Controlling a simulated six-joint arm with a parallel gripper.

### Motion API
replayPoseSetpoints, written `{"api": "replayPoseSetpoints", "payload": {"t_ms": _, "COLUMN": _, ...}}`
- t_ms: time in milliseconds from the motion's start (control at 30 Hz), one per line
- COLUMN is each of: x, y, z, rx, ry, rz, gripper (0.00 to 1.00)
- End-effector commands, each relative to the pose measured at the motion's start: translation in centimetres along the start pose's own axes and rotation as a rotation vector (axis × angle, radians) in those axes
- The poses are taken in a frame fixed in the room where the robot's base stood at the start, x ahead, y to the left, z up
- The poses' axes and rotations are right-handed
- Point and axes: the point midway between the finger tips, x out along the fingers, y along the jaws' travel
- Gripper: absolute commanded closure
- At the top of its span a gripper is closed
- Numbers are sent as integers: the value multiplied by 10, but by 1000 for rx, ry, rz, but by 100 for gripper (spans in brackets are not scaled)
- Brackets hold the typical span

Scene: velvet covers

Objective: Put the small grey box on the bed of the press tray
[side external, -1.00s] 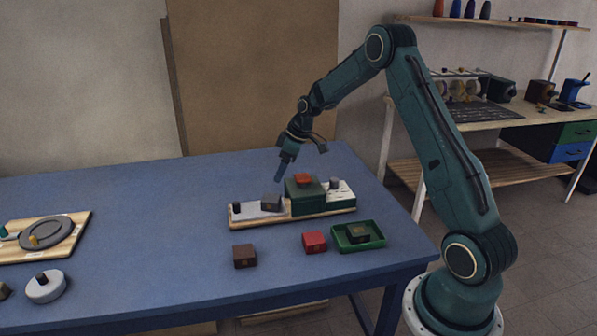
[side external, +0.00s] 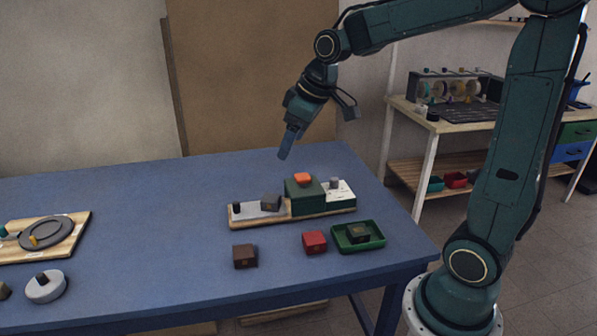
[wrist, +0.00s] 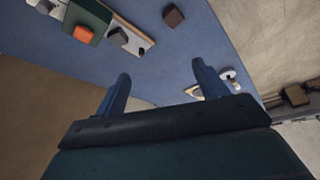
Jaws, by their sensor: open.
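The small grey box (side external: 271,203) sits on the pale bed (side external: 249,215) of the press tray, left of the green block. In the wrist view the box (wrist: 118,37) shows at the upper left, on the bed. The green block (side external: 304,199) has an orange top piece (side external: 303,178). My gripper (side external: 286,152) is open and empty, up in the air above and behind the tray, apart from the box. Both fingers (wrist: 160,71) show in the wrist view with nothing between them.
A brown box (side external: 245,256) and a red box (side external: 314,242) lie in front of the press tray. A green tray (side external: 376,243) holds a dark box (side external: 357,232). A wooden board with a grey disc (side external: 45,232) lies far left. Blue cloth between is clear.

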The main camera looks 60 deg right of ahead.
Motion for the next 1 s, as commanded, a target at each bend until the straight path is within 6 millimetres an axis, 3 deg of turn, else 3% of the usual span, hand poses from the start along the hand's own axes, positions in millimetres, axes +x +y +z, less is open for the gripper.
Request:
{"api": "replayPoseSetpoints", "payload": {"t_ms": 200, "x": -36, "y": -36, "z": 33, "rx": 41, "ry": 21, "rz": 20, "gripper": 28}}
{"api": "replayPoseSetpoints", "payload": {"t_ms": 500, "x": -69, "y": -75, "z": 88, "rx": 112, "ry": 51, "rz": 36, "gripper": 28}}
{"api": "replayPoseSetpoints", "payload": {"t_ms": 800, "x": -82, "y": -99, "z": 143, "rx": 181, "ry": 82, "rz": 41, "gripper": 28}}
{"api": "replayPoseSetpoints", "payload": {"t_ms": 1000, "x": -83, "y": -104, "z": 160, "rx": 205, "ry": 91, "rz": 40, "gripper": 28}}
